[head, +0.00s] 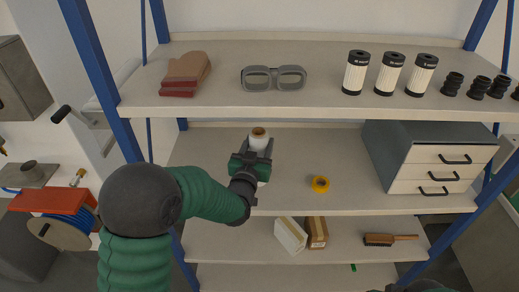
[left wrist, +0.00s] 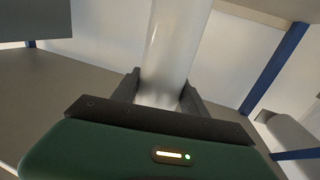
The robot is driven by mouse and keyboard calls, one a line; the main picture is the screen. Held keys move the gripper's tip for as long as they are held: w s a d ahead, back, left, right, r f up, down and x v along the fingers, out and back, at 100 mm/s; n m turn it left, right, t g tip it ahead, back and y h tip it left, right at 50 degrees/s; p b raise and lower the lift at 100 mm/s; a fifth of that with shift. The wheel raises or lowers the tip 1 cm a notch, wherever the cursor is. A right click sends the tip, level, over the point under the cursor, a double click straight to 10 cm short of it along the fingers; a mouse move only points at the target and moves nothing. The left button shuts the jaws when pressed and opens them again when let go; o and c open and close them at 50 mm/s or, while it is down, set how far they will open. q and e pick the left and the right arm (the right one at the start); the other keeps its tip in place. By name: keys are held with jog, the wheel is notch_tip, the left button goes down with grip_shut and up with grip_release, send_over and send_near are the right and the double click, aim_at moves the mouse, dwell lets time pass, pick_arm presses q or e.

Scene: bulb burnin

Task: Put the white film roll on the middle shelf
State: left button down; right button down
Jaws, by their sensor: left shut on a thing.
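The white film roll (head: 258,142) stands roughly upright in my left gripper (head: 252,162), over the shelf with the drawer cabinet. Its brown core end shows on top in the head view, and my gripper hides most of its lower part. In the left wrist view the glossy white roll (left wrist: 178,45) is between the two dark fingers of my left gripper (left wrist: 160,95), which are shut on it. I cannot tell whether its bottom touches the middle shelf (head: 215,190). My right gripper's fingers do not show.
A yellow tape roll (head: 320,184) lies right of my left gripper, and a grey drawer cabinet (head: 430,155) stands further right. The upper shelf (head: 230,105) overhangs behind with goggles (head: 273,78) and canisters (head: 390,74). Boxes (head: 291,235) and a brush (head: 385,239) are below. Bare shelf surrounds the tape.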

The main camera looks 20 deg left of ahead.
pick_arm(q)
notch_tip(320, 180, down, 2)
jog(key=shift+w+f, duration=0.15)
jog(key=shift+f, duration=0.5)
jog(key=c, duration=0.6)
grip_release()
jog(key=shift+f, duration=0.1)
